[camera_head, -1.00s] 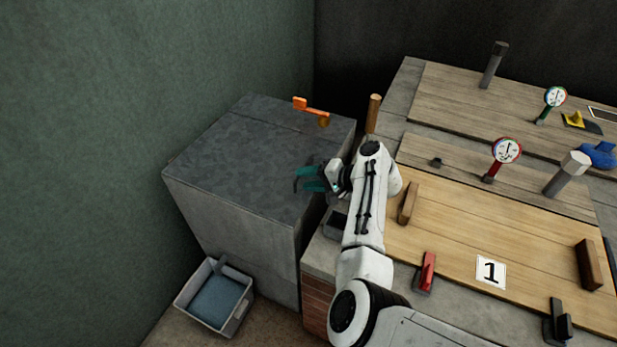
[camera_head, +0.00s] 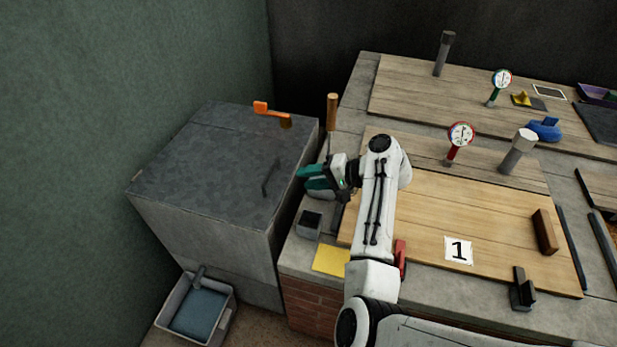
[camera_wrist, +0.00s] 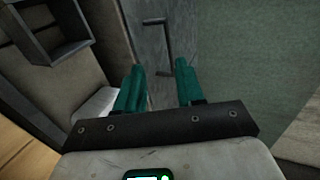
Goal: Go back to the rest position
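My gripper (camera_head: 308,179) has teal fingers and is at the left edge of the counter in the head view, close to the grey block's right side. In the wrist view my gripper (camera_wrist: 160,82) has its two fingers apart with nothing between them. My white arm reaches up from the bottom of the head view and bends left at the elbow. Part of the gripper's far finger is hard to make out in the head view.
The grey block (camera_head: 215,150) has a dark handle (camera_head: 271,178) and an orange lever (camera_head: 268,110) on top. A wooden-handled lever (camera_head: 332,112), a dark open box (camera_head: 309,224) and a yellow sheet (camera_head: 331,260) are near my arm. A water basin (camera_head: 172,303) stands below.

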